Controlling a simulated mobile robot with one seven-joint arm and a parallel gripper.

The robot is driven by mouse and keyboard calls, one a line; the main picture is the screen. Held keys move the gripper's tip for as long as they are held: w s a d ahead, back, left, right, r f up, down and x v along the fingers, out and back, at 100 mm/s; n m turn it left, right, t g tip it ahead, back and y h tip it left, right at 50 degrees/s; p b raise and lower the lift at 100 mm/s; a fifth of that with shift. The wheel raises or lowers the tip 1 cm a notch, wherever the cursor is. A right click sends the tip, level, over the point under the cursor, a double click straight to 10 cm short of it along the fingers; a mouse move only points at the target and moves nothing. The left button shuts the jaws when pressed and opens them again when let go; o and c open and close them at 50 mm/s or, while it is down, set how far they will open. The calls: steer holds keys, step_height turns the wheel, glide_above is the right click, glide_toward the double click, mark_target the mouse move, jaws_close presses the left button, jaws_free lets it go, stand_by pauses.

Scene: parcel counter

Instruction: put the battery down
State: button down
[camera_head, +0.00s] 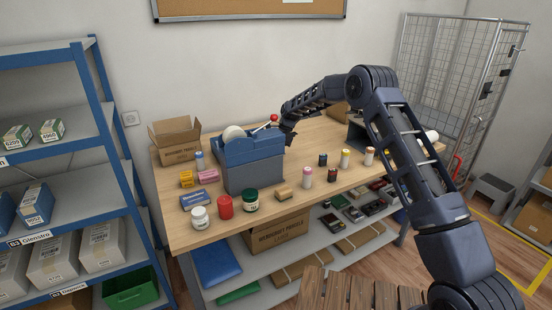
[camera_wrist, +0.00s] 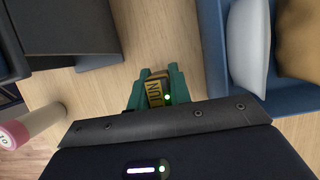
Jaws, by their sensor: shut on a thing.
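My gripper (camera_wrist: 157,90) shows in the wrist view with its green fingers closed around a small black and yellow battery (camera_wrist: 155,96). Part of the battery's lettering is visible between the fingers, and the rest is hidden by the gripper body. Bare wooden tabletop shows beyond the fingers; I cannot tell how high the battery is above it. In the head view my gripper (camera_head: 287,132) is at the back of the wooden counter (camera_head: 330,215), just right of the blue dispenser, and the battery cannot be made out there.
The blue dispenser (camera_head: 252,150) is close on the right in the wrist view (camera_wrist: 213,60). A dark box (camera_wrist: 70,27) and a pink-and-white cylinder (camera_wrist: 35,125) are on the left. Several small jars, boxes and cylinders stand along the counter's front. An open carton (camera_head: 177,155) is at back left.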

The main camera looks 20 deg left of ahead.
steer(key=shift+f, duration=1.2)
steer(key=shift+f, duration=0.1)
steer(key=c, duration=1.3)
jaws_free()
